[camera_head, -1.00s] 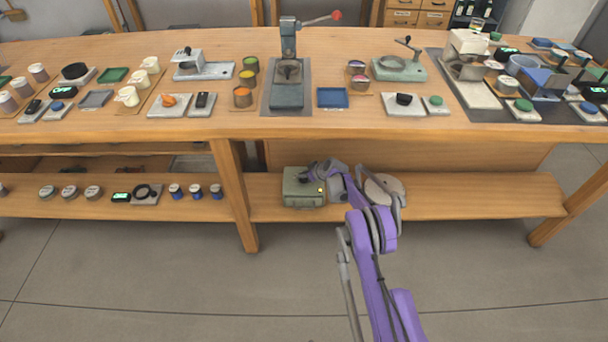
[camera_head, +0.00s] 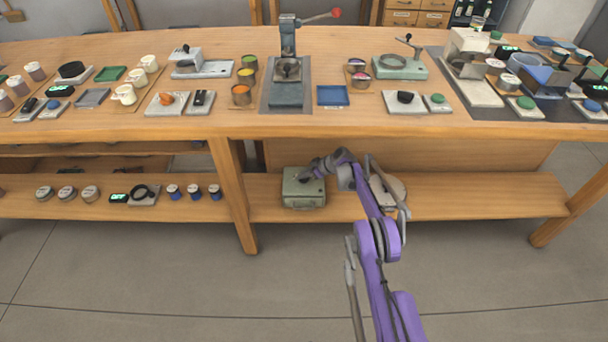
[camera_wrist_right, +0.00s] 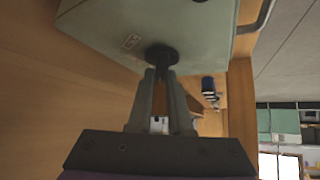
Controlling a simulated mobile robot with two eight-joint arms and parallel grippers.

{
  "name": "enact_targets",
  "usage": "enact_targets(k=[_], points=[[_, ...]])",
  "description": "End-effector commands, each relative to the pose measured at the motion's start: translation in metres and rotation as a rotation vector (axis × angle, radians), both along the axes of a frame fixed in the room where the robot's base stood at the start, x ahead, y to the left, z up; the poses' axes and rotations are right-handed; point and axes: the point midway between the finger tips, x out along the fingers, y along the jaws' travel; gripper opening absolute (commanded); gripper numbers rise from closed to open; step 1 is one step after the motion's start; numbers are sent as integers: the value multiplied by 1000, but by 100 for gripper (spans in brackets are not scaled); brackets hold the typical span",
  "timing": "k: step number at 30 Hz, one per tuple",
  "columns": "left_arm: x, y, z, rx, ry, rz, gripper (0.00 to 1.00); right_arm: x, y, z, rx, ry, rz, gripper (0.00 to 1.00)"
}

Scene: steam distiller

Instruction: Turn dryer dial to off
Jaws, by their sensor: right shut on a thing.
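The dryer (camera_head: 303,193) is a grey-green box on the lower shelf, left of the middle of that shelf section. Its dark round dial (camera_wrist_right: 161,53) sits on the pale face in the right wrist view, near a small marking (camera_wrist_right: 131,41). My right gripper (camera_wrist_right: 159,73) is shut on the dial, its fingertips against the knob's lower part. In the head view my right gripper (camera_head: 307,173) reaches the top of the dryer from the right and hides the dial there. The dial's setting cannot be read. My left gripper is not in view.
A table leg (camera_head: 232,195) stands left of the dryer. The shelf's right part is clear.

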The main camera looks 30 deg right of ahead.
Motion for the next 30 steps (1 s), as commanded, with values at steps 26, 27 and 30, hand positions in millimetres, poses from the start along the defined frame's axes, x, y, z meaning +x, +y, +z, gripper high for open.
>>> enact_targets(k=[26,27,30], points=[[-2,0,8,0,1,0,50,-20,-11,23,-2,1,-1,48],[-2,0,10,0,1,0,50,-25,-15,30,-2,1,-2,48],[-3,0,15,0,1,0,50,-39,-22,45,-2,1,-2,48]])
